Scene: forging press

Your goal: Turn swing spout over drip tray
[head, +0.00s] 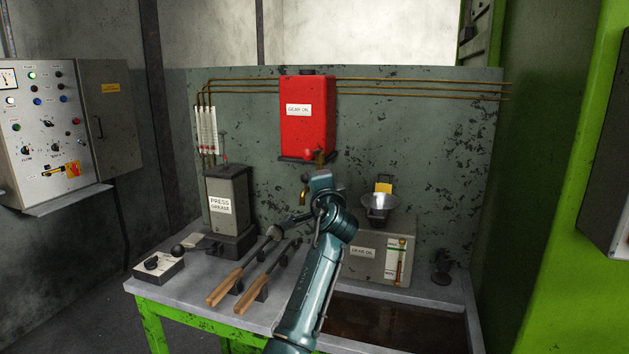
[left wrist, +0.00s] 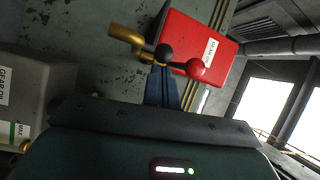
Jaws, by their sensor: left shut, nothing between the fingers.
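The red gear oil tank (head: 308,128) hangs on the back panel, with a red ball knob (head: 309,154) at its lower front. The brass swing spout (head: 304,193) shows below the tank, partly hidden by my left gripper (head: 320,180). In the left wrist view the brass spout (left wrist: 124,33) lies just beyond my left fingertips (left wrist: 164,78), with a dark ball in front of them and the red knob (left wrist: 201,68) to the right. My left gripper is shut and empty; I cannot tell whether it touches the spout. A brown, shallow tray (head: 380,328), apparently the drip tray, is set in the bench.
A metal funnel (head: 380,206) stands above a grey gear oil box (head: 372,262) at right. The press grease box (head: 230,203), wooden-handled tools (head: 228,284) and a small control box (head: 158,265) are at left. A green column (head: 553,200) bounds the right side.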

